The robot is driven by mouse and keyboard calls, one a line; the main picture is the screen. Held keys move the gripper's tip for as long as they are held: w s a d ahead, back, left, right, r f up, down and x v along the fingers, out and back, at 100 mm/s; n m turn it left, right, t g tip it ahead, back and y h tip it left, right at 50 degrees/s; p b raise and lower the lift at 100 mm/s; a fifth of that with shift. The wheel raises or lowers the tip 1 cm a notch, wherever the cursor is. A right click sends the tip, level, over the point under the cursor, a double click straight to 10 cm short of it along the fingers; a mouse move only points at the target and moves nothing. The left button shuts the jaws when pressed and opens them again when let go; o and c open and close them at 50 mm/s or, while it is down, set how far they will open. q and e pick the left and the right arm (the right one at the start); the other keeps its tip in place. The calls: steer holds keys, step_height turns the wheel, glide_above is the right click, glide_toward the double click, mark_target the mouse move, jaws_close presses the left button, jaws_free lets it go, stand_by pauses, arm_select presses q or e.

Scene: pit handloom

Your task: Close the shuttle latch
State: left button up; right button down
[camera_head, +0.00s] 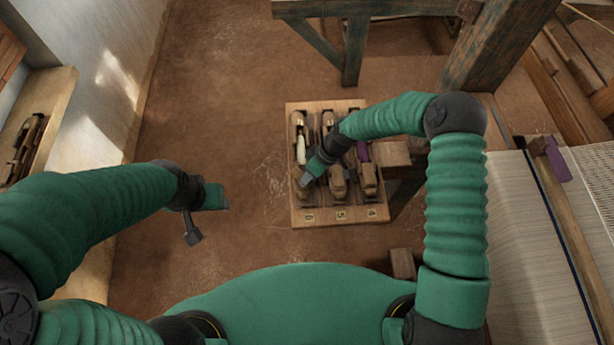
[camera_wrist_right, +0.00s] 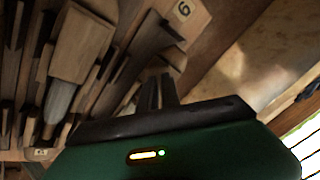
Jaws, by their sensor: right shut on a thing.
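A wooden tray (camera_head: 340,221) holds three brown wooden shuttles in slots marked 6, 5 and 4. The left shuttle (camera_head: 297,122), in slot 6, has a white bobbin (camera_head: 301,150). My right gripper (camera_head: 305,182) is at the near end of this shuttle and covers part of it. In the right wrist view its fingers (camera_wrist_right: 158,92) are close together on a narrow part, beside the wooden block and near the label 6. The latch itself is small and dark, and I cannot make out its angle. My left gripper (camera_head: 208,217) is open and empty, left of the tray.
The middle shuttle (camera_head: 337,185) and the right shuttle (camera_head: 369,182) lie close beside the gripper. A loom with pale cloth (camera_head: 530,240) stands at the right. A wall shelf (camera_head: 52,115) is at the left. Brown floor left of the tray is clear.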

steer(key=m, duration=0.5)
steer(key=shift+m, duration=0.3)
steer(key=shift+m+y+p, duration=0.3)
steer(key=shift+m, duration=1.8)
steer(key=c, duration=1.8)
jaws_free()
steer(key=v, duration=1.6)
steer(key=shift+w+d+r+b, duration=0.2)
steer(key=shift+w+r+b, duration=0.1)
steer(key=shift+r+b, duration=0.05)
